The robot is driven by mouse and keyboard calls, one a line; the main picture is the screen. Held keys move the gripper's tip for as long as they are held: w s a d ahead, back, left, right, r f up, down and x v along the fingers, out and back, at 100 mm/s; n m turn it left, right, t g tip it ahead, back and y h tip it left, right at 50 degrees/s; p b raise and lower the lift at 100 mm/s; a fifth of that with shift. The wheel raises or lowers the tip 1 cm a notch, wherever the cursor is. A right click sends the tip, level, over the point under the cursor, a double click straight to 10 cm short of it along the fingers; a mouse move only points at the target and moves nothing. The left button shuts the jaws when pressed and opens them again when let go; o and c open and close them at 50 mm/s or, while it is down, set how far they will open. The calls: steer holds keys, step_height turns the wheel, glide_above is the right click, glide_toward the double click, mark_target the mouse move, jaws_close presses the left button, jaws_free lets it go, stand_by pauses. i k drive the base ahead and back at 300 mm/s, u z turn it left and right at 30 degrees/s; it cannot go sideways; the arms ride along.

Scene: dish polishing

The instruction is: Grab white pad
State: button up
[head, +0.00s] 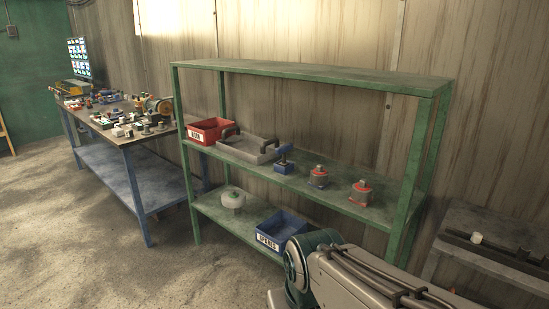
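A round white pad (233,199) with a greenish knob or hub on top lies on the lower shelf of the green rack (190,165), towards its left end. Nothing is seen touching it. My arm reaches into the picture from the bottom, right of the pad and in front of the rack. My gripper is outside the picture, so its state is not shown.
A blue bin (280,231) stands on the lower shelf, right of the pad. A cluttered workbench (120,137) stands left.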

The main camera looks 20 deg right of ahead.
mark_target(476, 238)
steer(key=z, duration=0.7)
steer(key=i, duration=0.9)
steer(key=z, duration=1.45)
steer(key=i, duration=0.55)
steer(key=z, duration=0.35)
